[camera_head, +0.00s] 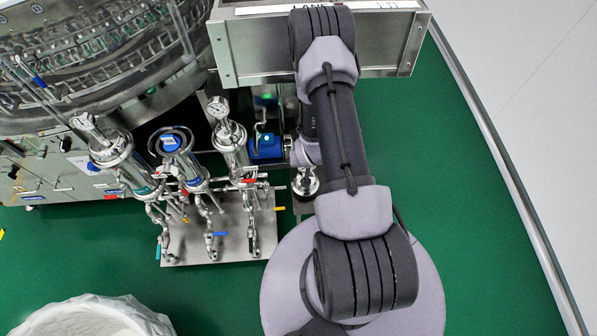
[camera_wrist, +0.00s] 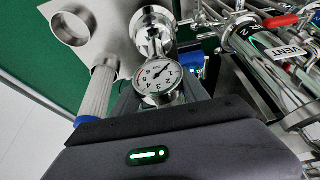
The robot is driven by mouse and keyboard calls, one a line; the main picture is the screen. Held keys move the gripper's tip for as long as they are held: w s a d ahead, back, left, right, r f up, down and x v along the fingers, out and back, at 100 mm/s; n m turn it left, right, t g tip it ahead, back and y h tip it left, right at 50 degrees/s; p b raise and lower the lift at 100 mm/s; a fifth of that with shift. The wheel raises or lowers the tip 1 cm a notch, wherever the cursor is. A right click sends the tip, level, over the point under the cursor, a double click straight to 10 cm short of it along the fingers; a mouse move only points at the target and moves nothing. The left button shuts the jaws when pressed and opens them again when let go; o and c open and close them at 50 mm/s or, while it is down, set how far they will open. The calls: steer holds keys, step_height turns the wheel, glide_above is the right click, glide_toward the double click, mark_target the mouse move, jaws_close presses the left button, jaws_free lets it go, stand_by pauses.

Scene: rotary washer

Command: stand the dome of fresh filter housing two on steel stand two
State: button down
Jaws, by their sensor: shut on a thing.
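My gripper (camera_wrist: 160,100) is shut on the shiny steel dome (camera_wrist: 153,22), whose round pressure gauge (camera_wrist: 157,75) faces the wrist camera. Its fingers are mostly hidden behind the gauge. In the head view my arm covers the gripper; shiny steel (camera_head: 307,182) shows just below the wrist, probably the dome. A steel plate with ring-shaped tops (camera_wrist: 72,22) lies at upper left in the wrist view; I cannot tell which is stand two. I cannot tell whether the dome touches anything under it.
Two gauge-topped housings (camera_head: 112,150) (camera_head: 231,140) flank the middle one on a steel base plate (camera_head: 215,248). A blue unit (camera_head: 265,146) is close to my wrist. A white pleated cylinder (camera_wrist: 95,100) stands beside the dome. A steel cabinet (camera_head: 385,45) is behind my arm. Green floor is free at right.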

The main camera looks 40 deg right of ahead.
step_height(320, 180, down, 4)
steer(key=shift+w+d+r+b, duration=0.1)
steer(key=shift+d+b, duration=0.05)
steer(key=shift+b, duration=0.8)
steer(key=shift+r, duration=0.15)
steer(key=c, duration=0.6)
jaws_free()
